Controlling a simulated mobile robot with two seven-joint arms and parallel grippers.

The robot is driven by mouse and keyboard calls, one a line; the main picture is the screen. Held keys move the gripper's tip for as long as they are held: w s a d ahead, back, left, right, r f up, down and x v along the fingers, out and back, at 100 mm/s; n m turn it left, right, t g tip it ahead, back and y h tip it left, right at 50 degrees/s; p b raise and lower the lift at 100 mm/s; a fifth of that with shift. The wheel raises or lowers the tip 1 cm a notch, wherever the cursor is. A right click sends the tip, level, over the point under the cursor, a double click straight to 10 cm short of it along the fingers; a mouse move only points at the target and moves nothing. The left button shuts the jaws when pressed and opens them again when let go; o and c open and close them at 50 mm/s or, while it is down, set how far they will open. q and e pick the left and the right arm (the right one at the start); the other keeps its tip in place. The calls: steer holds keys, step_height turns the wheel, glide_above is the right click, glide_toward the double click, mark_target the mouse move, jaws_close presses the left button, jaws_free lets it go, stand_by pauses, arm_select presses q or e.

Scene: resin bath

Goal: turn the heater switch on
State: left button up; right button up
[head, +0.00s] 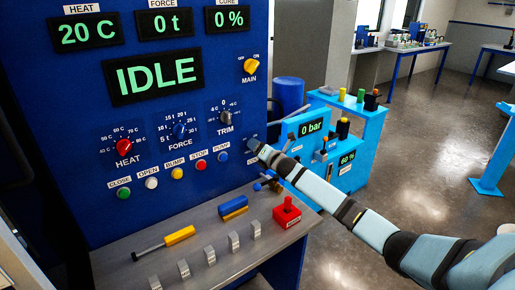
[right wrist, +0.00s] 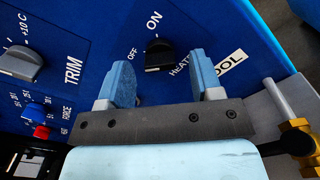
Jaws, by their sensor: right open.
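The heater switch (right wrist: 159,54) is a black knob on the blue panel, with OFF and ON marked beside it and a partly hidden label starting "HEAT". I cannot tell surely which mark it points to. In the right wrist view my right gripper (right wrist: 164,80) is open, its two blue-grey fingers spread just short of the knob, one to each side. They appear apart from it. In the head view the right gripper (head: 256,146) is at the panel's right edge, below the TRIM knob, and the switch is largely hidden there. My left gripper is not in view.
The TRIM knob (head: 226,118), yellow MAIN switch (head: 250,66) and red STOP button (head: 201,165) are close by on the panel. A grey shelf (head: 135,273) below carries a red block (head: 287,213). A light-blue bench (head: 370,112) stands to the right.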

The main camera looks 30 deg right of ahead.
steer(key=shift+w, duration=0.25)
steer(key=c, duration=0.9)
steer(key=shift+c, duration=0.2)
